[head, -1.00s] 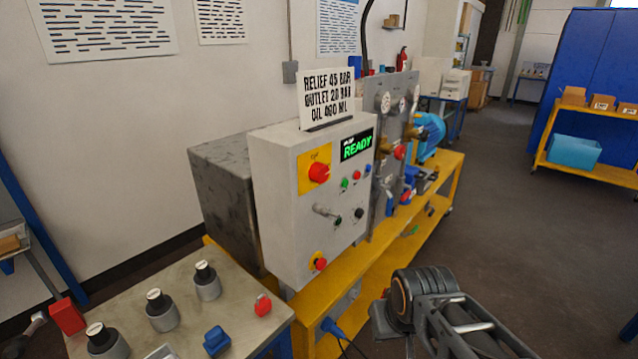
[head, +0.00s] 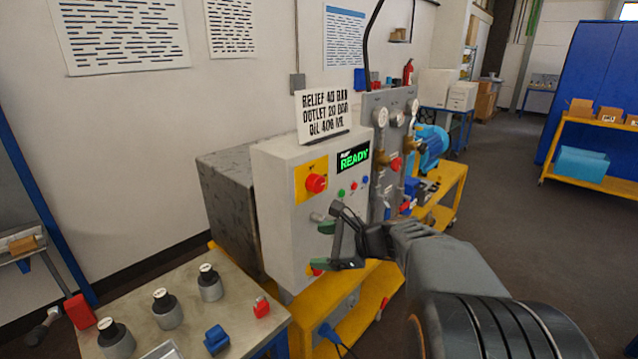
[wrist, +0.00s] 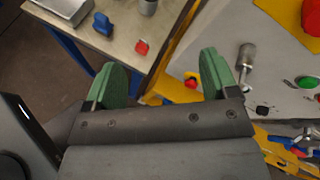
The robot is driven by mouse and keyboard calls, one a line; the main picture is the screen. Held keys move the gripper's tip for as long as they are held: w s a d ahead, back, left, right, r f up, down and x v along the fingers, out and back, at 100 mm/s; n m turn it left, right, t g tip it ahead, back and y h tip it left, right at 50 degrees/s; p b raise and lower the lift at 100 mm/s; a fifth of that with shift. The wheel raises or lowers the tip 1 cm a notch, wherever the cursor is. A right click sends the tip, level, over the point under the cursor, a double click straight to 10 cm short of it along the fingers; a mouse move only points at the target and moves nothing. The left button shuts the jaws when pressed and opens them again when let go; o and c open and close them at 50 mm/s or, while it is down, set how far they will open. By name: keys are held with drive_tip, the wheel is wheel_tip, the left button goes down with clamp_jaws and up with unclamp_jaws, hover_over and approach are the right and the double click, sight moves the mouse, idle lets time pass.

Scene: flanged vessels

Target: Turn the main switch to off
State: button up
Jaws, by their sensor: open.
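The main switch (head: 316,183) is a red rotary knob on a yellow plate (head: 303,192), high on the front of the grey control box (head: 280,215). In the wrist view its red knob (wrist: 313,17) is cut off at the top right corner. My gripper (head: 327,245) is in front of the box, below and right of the switch and apart from it. Its green fingers (wrist: 160,80) are spread with nothing between them. My gripper hides part of the box's lower front, including most of the lower red button (head: 316,270).
A metal lever (wrist: 246,65) and a green button (wrist: 307,82) are on the panel right of my fingers. The display (head: 354,158) reads READY. A bench (head: 185,335) with dark cylinders stands left. Valves and gauges (head: 385,140) stand right of the box.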

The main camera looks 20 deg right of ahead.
sight(320, 186)
drive_tip(key=w+d+r+m+t+h, duration=0.1)
drive_tip(key=w+d+r+m+t, duration=0.15)
drive_tip(key=d+m, duration=0.3)
drive_tip(key=w+d+r+m+t, duration=0.2)
drive_tip(key=d+r+m+t, duration=0.15)
drive_tip(key=d, duration=0.25)
drive_tip(key=shift+t+h, duration=0.3)
drive_tip(key=shift+t, duration=0.1)
drive_tip(key=p+x, duration=0.3)
drive_tip(key=x, duration=0.9)
drive_tip(key=shift+w+a, duration=0.2)
drive_tip(key=shift+w, duration=0.15)
drive_tip(key=c, duration=0.9)
